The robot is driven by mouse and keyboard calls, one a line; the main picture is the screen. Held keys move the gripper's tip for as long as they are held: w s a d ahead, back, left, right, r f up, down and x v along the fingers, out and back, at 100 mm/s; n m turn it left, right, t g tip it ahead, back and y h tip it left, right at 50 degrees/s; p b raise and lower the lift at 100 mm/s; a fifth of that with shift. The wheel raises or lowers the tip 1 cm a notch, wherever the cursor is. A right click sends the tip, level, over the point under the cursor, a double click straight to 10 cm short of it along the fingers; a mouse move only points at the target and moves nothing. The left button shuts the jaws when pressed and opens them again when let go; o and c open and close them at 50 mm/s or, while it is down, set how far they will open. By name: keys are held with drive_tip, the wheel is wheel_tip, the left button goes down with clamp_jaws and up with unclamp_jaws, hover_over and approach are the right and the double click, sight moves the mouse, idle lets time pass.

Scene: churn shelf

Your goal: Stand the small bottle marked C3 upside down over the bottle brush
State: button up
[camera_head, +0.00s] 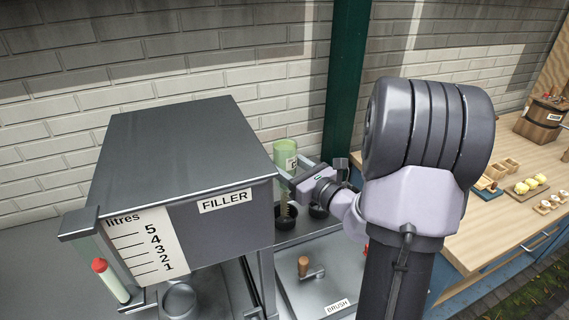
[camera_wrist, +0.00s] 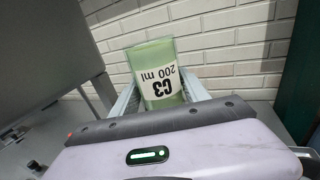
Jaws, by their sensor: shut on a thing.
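The small bottle, pale green and see-through, is held up beside the filler in the head view (camera_head: 285,152). In the wrist view the bottle (camera_wrist: 158,70) shows its label, C3 200 ml, with the letters upside down. My gripper (camera_head: 284,177) is shut on the bottle; in the wrist view its pale fingers (camera_wrist: 162,100) lie on either side of it. Below the bottle a tan upright stalk, seemingly the bottle brush (camera_head: 283,204), rises from a dark round holder (camera_head: 286,218). My gripper partly hides the space between bottle and brush, so I cannot tell whether they touch.
The large grey filler box (camera_head: 190,150) with a litre scale stands close on the left. A second dark holder (camera_head: 318,211) is right of the brush. A metal unit labelled BRUSH (camera_head: 338,307) carries a wooden-knobbed crank (camera_head: 305,266). A brick wall is behind; a green post (camera_head: 346,80) stands near my arm.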

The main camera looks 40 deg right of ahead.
drive_tip(key=shift+f+b, duration=2.45)
drive_tip(key=shift+f, duration=0.35)
drive_tip(key=shift+f+b, duration=1.9)
drive_tip(key=shift+f, duration=0.2)
drive_tip(key=shift+f, duration=0.1)
drive_tip(key=shift+f+b, duration=1.45)
drive_tip(key=shift+f, duration=0.1)
drive_tip(key=shift+f, duration=0.3)
drive_tip(key=o, duration=1.5)
